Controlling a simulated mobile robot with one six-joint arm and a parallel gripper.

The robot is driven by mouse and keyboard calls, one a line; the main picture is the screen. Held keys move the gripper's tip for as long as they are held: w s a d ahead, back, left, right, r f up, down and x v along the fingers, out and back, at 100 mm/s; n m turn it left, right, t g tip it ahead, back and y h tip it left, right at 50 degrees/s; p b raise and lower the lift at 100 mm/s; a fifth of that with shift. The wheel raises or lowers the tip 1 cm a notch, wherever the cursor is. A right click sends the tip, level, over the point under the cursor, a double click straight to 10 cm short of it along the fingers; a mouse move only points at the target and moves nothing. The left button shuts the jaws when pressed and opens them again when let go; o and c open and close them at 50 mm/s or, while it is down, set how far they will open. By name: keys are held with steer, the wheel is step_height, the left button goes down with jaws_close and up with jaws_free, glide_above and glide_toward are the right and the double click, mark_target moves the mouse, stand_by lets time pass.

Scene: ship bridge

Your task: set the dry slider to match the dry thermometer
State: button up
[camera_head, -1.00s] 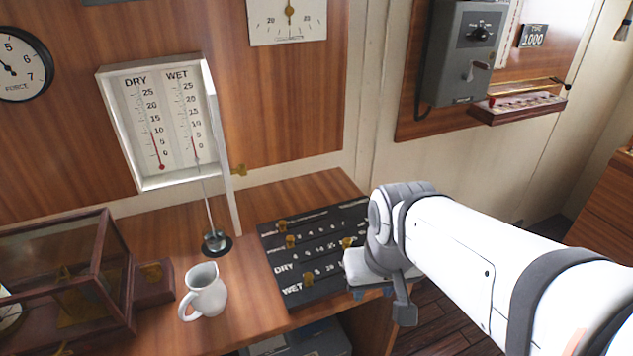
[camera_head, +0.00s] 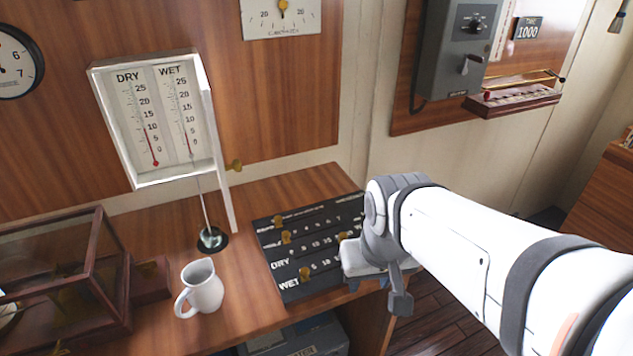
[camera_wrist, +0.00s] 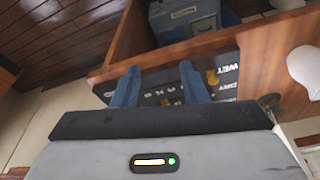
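The thermometer box (camera_head: 150,176) hangs on the wall in the head view. The red column of its dry thermometer (camera_head: 151,145) ends at about 10. The slider panel (camera_head: 268,238) lies on the desk below. A brass knob (camera_head: 343,238), seemingly the dry slider, sits right of the middle of its row, close beside my wrist; its exact number is hidden. The wet slider knob (camera_head: 305,272) is near its row's left end. My gripper (camera_wrist: 160,82) is open over the panel. In the wrist view a brass knob (camera_wrist: 165,101) shows between the fingers; contact is unclear.
A white jug (camera_head: 203,288) and a glass-sided wooden case (camera_head: 75,265) stand to the left. A grey box (camera_head: 300,340) is under the desk.

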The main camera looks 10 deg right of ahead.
steer(key=m+g+y+p, duration=0.2)
steer(key=m+y+p, duration=0.5)
steer(key=m, duration=1.3)
glide_toward(344, 234)
steer(key=a+h+p, duration=0.2)
steer(key=shift+h, duration=0.3)
steer(key=x, duration=0.7)
steer(key=shift+a+r, duration=0.15)
steer(key=shift+a, duration=0.1)
steer(key=shift+c, duration=0.3)
jaws_close()
